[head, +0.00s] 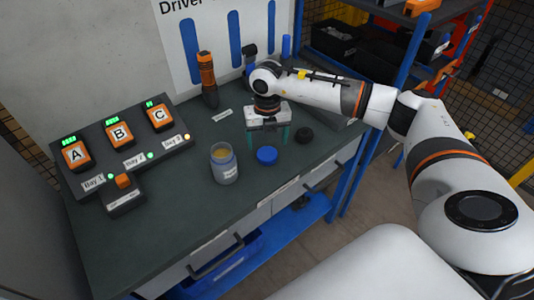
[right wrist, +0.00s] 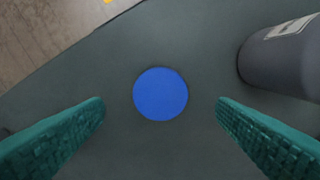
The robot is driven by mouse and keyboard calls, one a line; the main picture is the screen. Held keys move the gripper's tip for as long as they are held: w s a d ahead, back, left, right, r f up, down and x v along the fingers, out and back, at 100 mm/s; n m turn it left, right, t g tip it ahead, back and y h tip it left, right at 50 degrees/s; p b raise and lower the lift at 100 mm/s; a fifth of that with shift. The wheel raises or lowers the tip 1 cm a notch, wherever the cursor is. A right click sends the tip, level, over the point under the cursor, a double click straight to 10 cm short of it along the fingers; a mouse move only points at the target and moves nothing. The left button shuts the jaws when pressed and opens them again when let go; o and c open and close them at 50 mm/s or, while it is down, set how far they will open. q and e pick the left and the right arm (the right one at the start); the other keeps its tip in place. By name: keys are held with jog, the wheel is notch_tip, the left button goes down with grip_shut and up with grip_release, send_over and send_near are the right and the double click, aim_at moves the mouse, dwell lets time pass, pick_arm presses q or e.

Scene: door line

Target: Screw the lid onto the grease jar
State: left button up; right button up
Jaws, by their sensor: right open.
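The grease jar (head: 224,163) stands upright and open on the dark bench top, with yellowish grease visible inside and a label on its front. The blue lid (head: 267,155) lies flat on the bench to the right of the jar, apart from it. In the right wrist view the lid (right wrist: 160,94) shows between the two teal fingers, a little ahead of them. A grey cylinder with a white label, which looks like the jar (right wrist: 285,60), is at the right there. My right gripper (head: 268,136) is open, empty and above the bench behind the lid. My left gripper is out of view.
An orange and black driver (head: 207,80) stands at the back by the wall. A charger board (head: 130,147) with bays A, B and C fills the left. The bench front around the jar is clear.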

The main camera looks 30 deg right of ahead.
aim_at(267, 154)
jog(key=shift+f, duration=0.1)
notch_tip(267, 154, down, 4)
jog(key=shift+f+p, duration=0.2)
jog(key=shift+p, duration=0.8)
jog(key=shift+f, duration=0.3)
jog(key=shift+c, duration=0.3)
jog(key=c, duration=1)
notch_tip(267, 154, up, 10)
jog(key=shift+r+b, duration=0.1)
jog(key=shift+b, duration=1.05)
